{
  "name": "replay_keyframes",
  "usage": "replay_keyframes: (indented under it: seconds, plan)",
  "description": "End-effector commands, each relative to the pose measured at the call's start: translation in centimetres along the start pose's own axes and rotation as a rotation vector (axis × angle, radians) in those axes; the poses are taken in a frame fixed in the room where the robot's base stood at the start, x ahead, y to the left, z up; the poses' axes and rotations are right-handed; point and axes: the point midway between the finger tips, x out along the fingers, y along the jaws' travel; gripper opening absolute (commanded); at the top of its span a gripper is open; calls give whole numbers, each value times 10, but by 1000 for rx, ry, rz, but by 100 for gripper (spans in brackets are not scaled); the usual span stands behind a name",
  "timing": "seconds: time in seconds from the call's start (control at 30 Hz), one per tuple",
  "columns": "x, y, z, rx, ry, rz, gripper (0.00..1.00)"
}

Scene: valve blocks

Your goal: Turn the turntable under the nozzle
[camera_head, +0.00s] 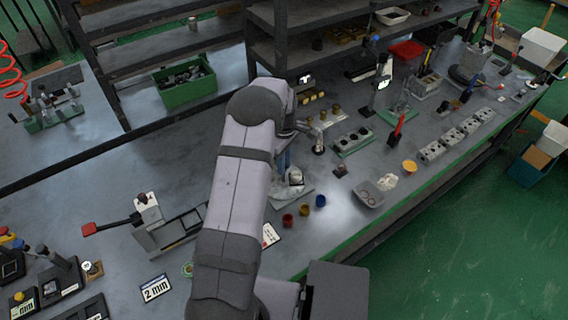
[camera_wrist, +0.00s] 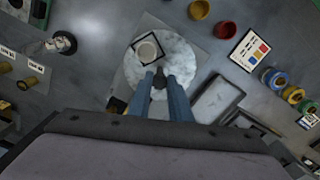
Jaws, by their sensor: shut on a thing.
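The turntable (camera_wrist: 182,64) is a pale, marbled round disc on a grey square plate. A white round piece in a black square frame (camera_wrist: 147,48) sits on its upper left part. In the head view the turntable (camera_head: 296,178) shows just right of my arm, partly hidden. My gripper (camera_wrist: 160,80) has blue fingers and reaches over the disc's near edge. It is shut on a small dark peg (camera_wrist: 159,79) at the disc. The fingers also show in the head view (camera_head: 284,160). A bent silver piece (camera_head: 318,140), possibly the nozzle, stands behind the turntable.
A grey tray (camera_head: 368,195) lies to the right. A grey rectangular holder (camera_wrist: 216,99) sits close right of my fingers. Dark shelving (camera_head: 285,55) rises behind.

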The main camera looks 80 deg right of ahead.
Motion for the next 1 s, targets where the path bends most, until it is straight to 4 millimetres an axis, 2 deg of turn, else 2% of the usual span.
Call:
replay_keyframes:
  seconds: [0.43,1.0]
  plan:
    - [0,0,0,-71,0,0,0]
    - [0,1,0,-341,0,0,0]
